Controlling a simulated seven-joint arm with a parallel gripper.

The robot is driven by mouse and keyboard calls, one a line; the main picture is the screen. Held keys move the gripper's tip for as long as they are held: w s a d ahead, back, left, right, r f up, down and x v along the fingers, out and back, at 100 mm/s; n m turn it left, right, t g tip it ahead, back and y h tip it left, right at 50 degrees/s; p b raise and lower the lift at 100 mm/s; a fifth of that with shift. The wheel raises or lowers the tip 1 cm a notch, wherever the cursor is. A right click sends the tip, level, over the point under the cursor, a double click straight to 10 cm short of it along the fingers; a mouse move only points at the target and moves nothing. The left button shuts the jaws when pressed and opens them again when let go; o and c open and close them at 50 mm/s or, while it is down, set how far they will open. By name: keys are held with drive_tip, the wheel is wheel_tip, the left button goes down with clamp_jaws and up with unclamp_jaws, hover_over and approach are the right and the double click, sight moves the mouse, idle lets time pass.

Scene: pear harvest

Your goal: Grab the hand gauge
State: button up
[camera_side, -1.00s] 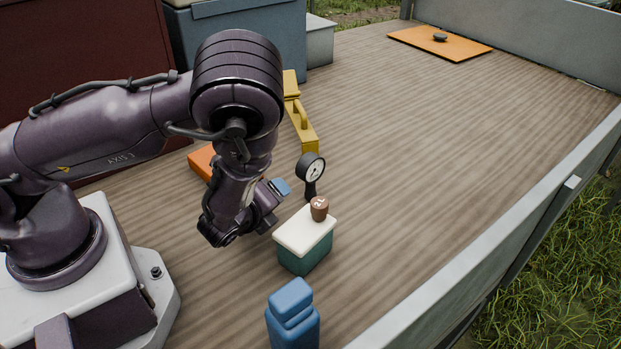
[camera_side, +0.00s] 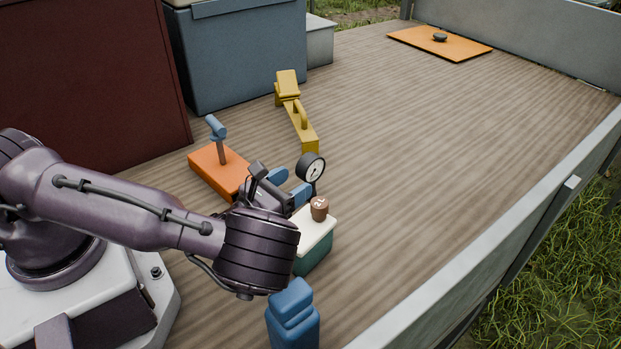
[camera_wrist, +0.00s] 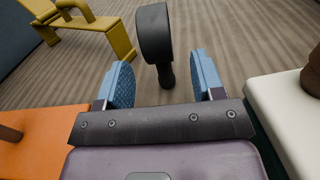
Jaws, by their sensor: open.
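The hand gauge (camera_side: 312,169) has a round white dial in a black case on a dark stem. It stands upright on the wooden deck, behind the white-topped green box. In the wrist view the gauge (camera_wrist: 155,38) shows its dark case and stem just beyond my fingertips, roughly midway between them. My gripper (camera_side: 288,187) is open and level, its blue fingers pointing at the gauge from the left. In the wrist view both blue pads of my gripper (camera_wrist: 163,80) stand apart with nothing held between them. The lower stem is partly hidden in the side view.
The green box with white lid (camera_side: 315,228) carries a brown cup (camera_side: 320,209), close on the right. An orange block with a blue-topped handle (camera_side: 210,170) is at left. A yellow tool (camera_side: 302,128) lies behind. A blue bottle (camera_side: 292,318) stands in front.

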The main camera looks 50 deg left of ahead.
sight(310, 169)
drive_tip(key=w, duration=0.3)
drive_tip(key=w+a, duration=0.1)
drive_tip(key=w, duration=0.1)
drive_tip(key=shift+w+r, duration=0.35)
drive_tip(key=shift+r, duration=0.05)
drive_tip(key=c, duration=1.1)
